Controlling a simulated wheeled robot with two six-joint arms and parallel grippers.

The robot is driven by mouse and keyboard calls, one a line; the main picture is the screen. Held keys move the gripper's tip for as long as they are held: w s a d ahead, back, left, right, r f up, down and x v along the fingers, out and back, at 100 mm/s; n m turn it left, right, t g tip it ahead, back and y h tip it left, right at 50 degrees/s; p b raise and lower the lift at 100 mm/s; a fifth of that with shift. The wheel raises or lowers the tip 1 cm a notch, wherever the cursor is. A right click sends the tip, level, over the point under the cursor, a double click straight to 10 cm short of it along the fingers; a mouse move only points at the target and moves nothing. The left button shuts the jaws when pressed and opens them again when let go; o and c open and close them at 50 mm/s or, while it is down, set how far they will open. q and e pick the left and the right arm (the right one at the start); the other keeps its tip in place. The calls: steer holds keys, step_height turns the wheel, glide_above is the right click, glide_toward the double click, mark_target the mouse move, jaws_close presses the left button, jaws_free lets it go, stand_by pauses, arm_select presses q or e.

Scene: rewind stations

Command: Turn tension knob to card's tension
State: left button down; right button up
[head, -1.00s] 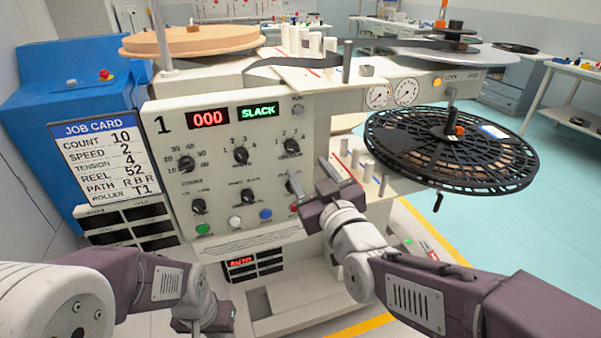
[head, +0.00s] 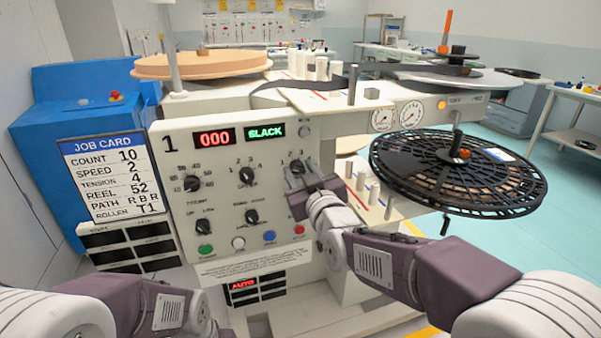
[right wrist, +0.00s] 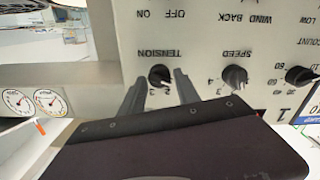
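The job card (head: 103,177) at the left of the machine reads TENSION 4, COUNT 10 and SPEED 2. The black tension knob (head: 296,167) is at the upper right of the cream panel. In the right wrist view the tension knob (right wrist: 160,75) appears upside down under its TENSION label; its exact pointer setting is hard to read. My right gripper (head: 294,177) is open at the panel in front of this knob. In the right wrist view its two fingers (right wrist: 160,88) stand apart on either side of the knob, with no clear contact. My left gripper is not in view; only its arm shows.
The speed knob (head: 247,176) and count knob (head: 192,183) sit to the left of the tension knob. Coloured buttons (head: 269,236) line the panel's lower edge. A large black reel (head: 460,180) stands out to the right of my right gripper.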

jaws_close()
